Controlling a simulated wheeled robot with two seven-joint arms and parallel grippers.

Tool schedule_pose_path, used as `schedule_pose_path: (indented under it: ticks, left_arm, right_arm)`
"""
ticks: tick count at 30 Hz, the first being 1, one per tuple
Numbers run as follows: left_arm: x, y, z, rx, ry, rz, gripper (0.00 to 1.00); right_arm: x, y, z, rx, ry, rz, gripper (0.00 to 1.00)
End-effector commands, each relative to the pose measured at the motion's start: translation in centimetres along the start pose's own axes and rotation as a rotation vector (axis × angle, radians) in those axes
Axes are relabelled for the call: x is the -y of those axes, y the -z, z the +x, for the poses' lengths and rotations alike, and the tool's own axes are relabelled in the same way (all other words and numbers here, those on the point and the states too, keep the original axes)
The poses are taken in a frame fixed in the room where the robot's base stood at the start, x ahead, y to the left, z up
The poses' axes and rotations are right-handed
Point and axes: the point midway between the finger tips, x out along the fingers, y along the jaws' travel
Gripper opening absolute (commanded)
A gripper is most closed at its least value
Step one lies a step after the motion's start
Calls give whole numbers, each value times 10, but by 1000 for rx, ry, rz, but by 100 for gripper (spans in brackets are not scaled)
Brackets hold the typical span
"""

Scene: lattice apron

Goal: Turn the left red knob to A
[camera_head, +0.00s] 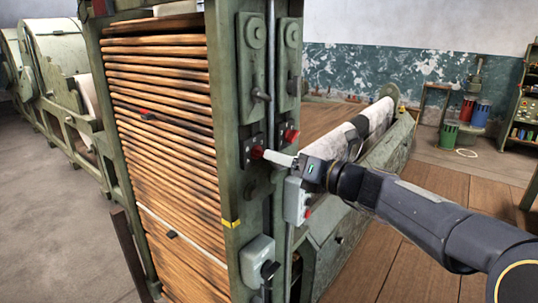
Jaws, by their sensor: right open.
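The left red knob (257,152) sits on a dark plate on the green machine post, at the middle of the picture. Another red knob (291,135) is to its right and a little higher, on the second post. My right gripper (270,155) reaches in from the right, with its pale fingers pointing left at the left red knob. The fingertips are at the knob's right side and hide part of it. The gripper is open. I cannot tell whether the fingers touch the knob or lie around it. The letter markings are too small to read. My left gripper is not in view.
The green post (228,120) borders a stack of wooden slats (160,100) on the left. A grey switch box (257,262) with a black knob is below. Another grey box (296,200) hangs beneath my gripper. A roller with pale cloth (378,118) lies behind my arm.

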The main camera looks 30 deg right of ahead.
Motion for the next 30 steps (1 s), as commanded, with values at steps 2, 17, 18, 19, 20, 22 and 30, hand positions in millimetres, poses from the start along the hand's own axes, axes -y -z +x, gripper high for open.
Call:
schedule_pose_path:
  ticks: [2,17,18,19,20,22,30]
  left_arm:
    - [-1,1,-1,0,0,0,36]
    - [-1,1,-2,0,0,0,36]
    - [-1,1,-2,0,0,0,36]
    - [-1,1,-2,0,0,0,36]
    - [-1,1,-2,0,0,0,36]
    - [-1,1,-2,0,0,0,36]
    - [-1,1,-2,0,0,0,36]
  right_arm:
    - [-1,0,15,-2,-4,1,62]
    - [-1,0,44,-1,0,-3,62]
    - [-1,0,44,-1,0,-3,62]
    - [-1,0,44,-1,0,-3,60]
    - [-1,0,44,-1,0,-3,57]
    - [-1,0,44,-1,0,-3,47]
    - [-1,1,44,-1,0,-4,17]
